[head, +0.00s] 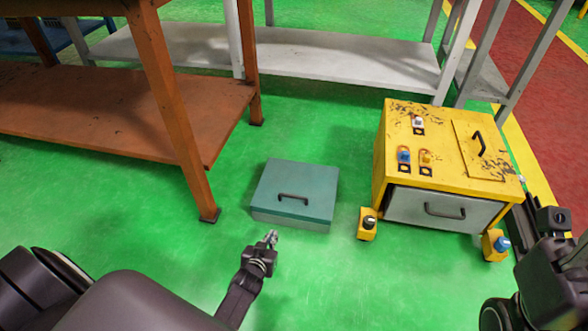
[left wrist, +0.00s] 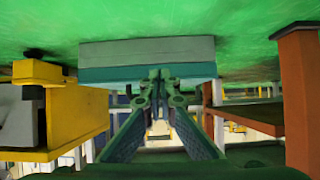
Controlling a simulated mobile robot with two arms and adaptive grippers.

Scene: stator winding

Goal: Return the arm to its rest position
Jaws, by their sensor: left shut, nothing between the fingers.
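My left gripper (head: 271,238) is low over the green floor, just in front of the near edge of a teal box. Its fingertips are together with nothing between them. The left wrist view, which looks upside down, shows the same closed fingers (left wrist: 159,76) in front of the teal box. My right arm (head: 545,255) comes in at the right edge, beside the yellow cabinet. Its dark parts overlap there, and I cannot make out its fingertips.
The teal box (head: 293,186) with a black handle sits on the floor. The yellow cabinet (head: 445,150) with a grey drawer (head: 440,211) stands at right. An orange table's leg (head: 180,125) is at left, a grey shelf (head: 330,58) behind.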

